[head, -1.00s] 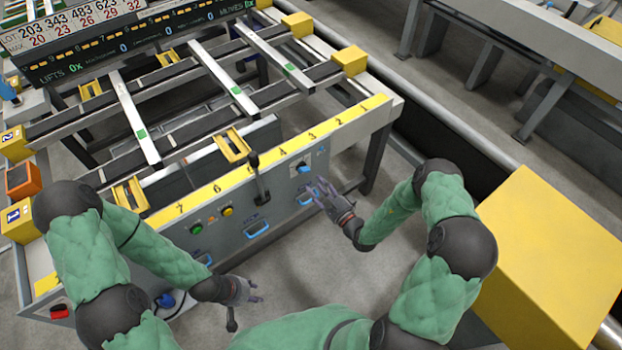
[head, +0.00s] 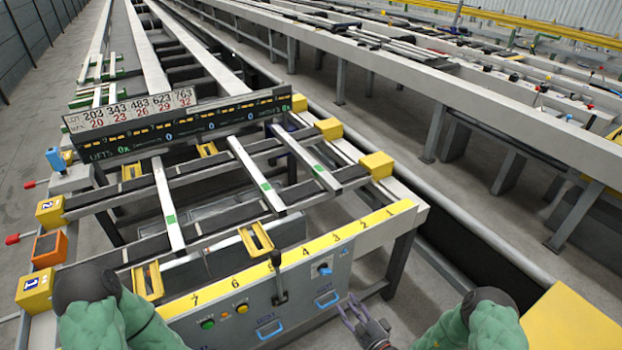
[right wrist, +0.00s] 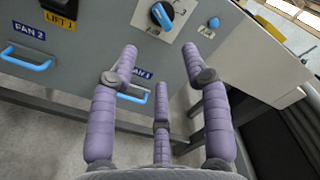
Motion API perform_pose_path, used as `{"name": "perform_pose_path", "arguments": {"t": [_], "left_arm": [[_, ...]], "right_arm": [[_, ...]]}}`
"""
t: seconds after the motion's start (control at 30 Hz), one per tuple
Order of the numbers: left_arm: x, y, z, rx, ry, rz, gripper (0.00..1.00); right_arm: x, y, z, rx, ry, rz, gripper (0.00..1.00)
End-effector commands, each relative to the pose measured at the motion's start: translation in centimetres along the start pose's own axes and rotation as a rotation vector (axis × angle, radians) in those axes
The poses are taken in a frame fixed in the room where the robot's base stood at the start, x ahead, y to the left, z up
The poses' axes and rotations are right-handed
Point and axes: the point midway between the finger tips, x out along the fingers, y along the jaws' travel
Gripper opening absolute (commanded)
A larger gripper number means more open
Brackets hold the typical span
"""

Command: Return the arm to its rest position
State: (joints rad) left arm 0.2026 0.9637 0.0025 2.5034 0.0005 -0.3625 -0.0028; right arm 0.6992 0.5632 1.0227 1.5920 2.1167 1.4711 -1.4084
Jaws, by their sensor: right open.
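My right arm (head: 478,322) comes in at the bottom right of the head view, in its green padded sleeve. My right gripper (head: 352,308) is open and empty in front of the grey control panel. In the right wrist view the purple fingers of the right gripper (right wrist: 162,75) are spread apart, with nothing between them.
The runout table's yellow numbered strip (head: 290,262) runs above the panel. A black lever (head: 278,275), a green button (head: 208,323) and a yellow button (head: 242,308) are on the panel. A yellow block (head: 570,322) stands at the lower right. Bare floor lies left of the table.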

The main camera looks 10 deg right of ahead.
Motion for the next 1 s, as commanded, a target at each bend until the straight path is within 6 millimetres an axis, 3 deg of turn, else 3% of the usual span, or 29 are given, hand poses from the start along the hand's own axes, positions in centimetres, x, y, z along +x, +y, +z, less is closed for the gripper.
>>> {"name": "perform_pose_path", "arguments": {"t": [0.17,0.33,0.5,0.6,0.7,0.8,0.9,1.0], "left_arm": [[0.0,0.0,0.0,0.0,0.0,0.0,0.4],[0.0,0.0,0.0,0.0,0.0,0.0,0.4],[0.0,0.0,0.0,0.0,0.0,0.0,0.4],[0.0,0.0,0.0,0.0,0.0,0.0,0.4],[0.0,0.0,0.0,0.0,0.0,0.0,0.4],[0.0,0.0,0.0,0.0,0.0,0.0,0.4],[0.0,0.0,0.0,0.0,0.0,0.0,0.4],[0.0,0.0,0.0,0.0,0.0,0.0,0.4]], "right_arm": [[0.3,1.2,1.6,0.031,-0.056,0.06,0.48],[-0.5,6.2,8.1,0.138,-0.272,0.337,0.48],[-5.4,11.9,14.7,0.182,-0.493,0.736,0.48],[-9.4,14.5,16.8,0.146,-0.584,0.965,0.48],[-13.4,16.4,17.4,0.064,-0.643,1.175,0.48],[-16.9,17.7,16.8,-0.061,-0.675,1.355,0.48],[-19.3,18.4,15.2,-0.223,-0.683,1.49,0.48],[-20.4,18.6,13.2,-0.411,-0.672,1.571,0.48]]}}
